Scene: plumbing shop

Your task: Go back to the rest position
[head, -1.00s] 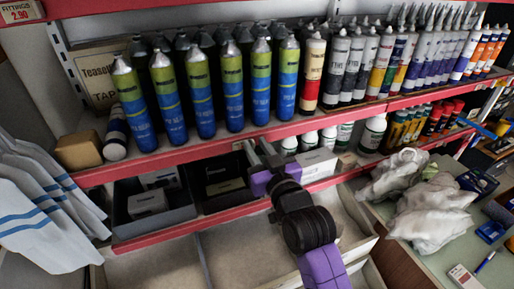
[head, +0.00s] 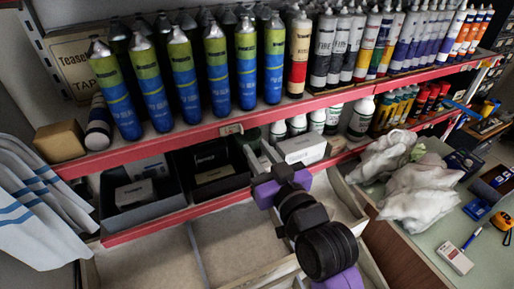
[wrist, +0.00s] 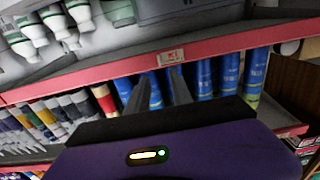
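My arm is folded in front of the shelves in the head view, with its purple and black links at the lower middle. My gripper (wrist: 158,78) shows in the wrist view as two dark fingers standing apart, with nothing held between them. Blue cans on the shelf show behind the fingers.
Blue-green spray cans (head: 184,82) and sealant tubes (head: 341,45) line the red-edged shelf (head: 200,132). Dark bins (head: 150,214) and white boxes (head: 301,148) sit below. White cloths (head: 425,190) lie on the green counter (head: 415,240) at right. Striped white sheets (head: 38,190) hang at left.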

